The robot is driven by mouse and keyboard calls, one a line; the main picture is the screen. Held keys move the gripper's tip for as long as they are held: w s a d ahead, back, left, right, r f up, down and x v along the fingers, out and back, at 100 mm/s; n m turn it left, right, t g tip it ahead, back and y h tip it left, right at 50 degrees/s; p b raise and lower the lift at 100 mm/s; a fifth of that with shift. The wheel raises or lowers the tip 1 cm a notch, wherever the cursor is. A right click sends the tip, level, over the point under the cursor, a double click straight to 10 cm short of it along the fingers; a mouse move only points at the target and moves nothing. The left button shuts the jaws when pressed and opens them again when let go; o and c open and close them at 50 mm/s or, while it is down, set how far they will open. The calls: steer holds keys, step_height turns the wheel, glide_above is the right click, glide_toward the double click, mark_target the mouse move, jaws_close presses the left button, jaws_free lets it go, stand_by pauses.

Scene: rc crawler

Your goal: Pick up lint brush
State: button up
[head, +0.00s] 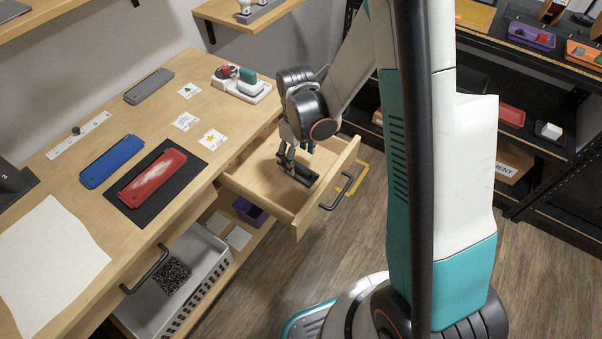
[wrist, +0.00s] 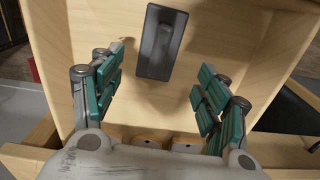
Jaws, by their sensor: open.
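The lint brush appears to be the dark grey rectangular piece with a raised handle (wrist: 162,42) inside the open drawer. It lies flat on the drawer floor, and it also shows in the head view (head: 301,172). My gripper (wrist: 157,88) is open and empty. Its teal-padded fingers are spread to either side, with the dark piece ahead of the gap between them in the wrist view. In the head view my gripper (head: 287,157) is low in the drawer, close to the piece and partly covering it.
The wooden drawer (head: 329,197) is pulled out, its walls around my gripper. The desk holds a red tray (head: 153,178) on a black mat, a blue tray (head: 112,162), a grey bar (head: 149,86) and cards. A grey basket (head: 205,279) sits below. Dark shelves stand right.

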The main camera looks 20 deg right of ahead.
mark_target(298, 165)
steer(key=shift+d+f+b, duration=0.15)
steer(key=shift+f+b, duration=1.25)
steer(key=shift+f, duration=1.3)
steer(key=shift+r, duration=0.1)
steer(key=c, duration=1.2)
